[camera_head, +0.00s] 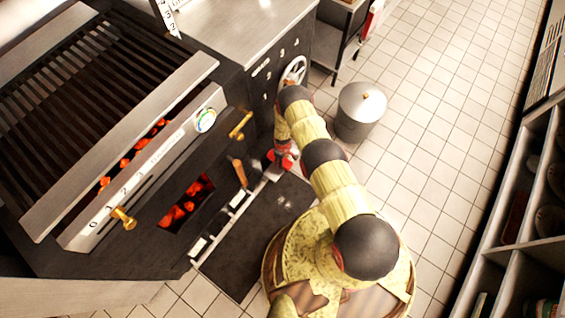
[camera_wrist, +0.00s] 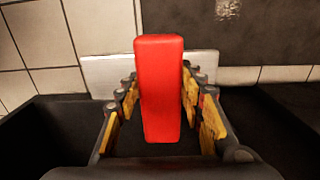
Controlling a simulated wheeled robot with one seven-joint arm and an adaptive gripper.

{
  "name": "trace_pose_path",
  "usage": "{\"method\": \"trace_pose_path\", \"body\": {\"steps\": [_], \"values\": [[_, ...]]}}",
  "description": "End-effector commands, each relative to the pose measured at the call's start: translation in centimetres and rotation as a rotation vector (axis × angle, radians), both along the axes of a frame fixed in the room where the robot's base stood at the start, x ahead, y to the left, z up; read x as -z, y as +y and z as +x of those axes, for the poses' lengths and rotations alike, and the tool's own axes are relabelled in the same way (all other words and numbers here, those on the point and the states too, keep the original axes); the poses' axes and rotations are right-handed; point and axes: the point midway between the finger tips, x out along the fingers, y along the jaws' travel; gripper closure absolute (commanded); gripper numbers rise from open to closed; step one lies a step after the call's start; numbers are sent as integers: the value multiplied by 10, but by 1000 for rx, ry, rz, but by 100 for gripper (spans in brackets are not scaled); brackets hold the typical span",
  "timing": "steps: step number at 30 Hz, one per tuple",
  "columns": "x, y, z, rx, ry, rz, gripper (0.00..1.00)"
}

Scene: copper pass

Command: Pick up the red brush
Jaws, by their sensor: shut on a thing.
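The red brush shows in the wrist view as a bright red upright block (camera_wrist: 161,90) between the fingers of my gripper (camera_wrist: 162,108). The yellow-padded fingers are on its left and right sides, and my gripper is shut on it. In the head view my gripper (camera_head: 282,160) is low beside the grill front, with a bit of the red brush (camera_head: 272,173) showing by it. My arm hides part of the brush there, and I cannot tell its full shape or its height above the floor.
A grill (camera_head: 100,130) with glowing coals stands at the left. A lidded metal bin (camera_head: 360,112) stands to the right of my arm. Shelves (camera_head: 515,230) line the right edge. The tiled floor between is clear.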

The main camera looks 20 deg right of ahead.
Motion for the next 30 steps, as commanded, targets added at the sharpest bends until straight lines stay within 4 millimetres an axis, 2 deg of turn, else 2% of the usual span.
{"method": "trace_pose_path", "body": {"steps": [1,9,13,18,24,30], "values": [[-16,-1,-2,1,0,0,96],[-77,-18,-53,2,1,0,96],[-87,-29,-84,3,3,0,96],[-98,-38,-112,1,1,0,96],[-104,-44,-128,1,-1,0,96],[-105,-45,-132,0,-1,1,96]]}}
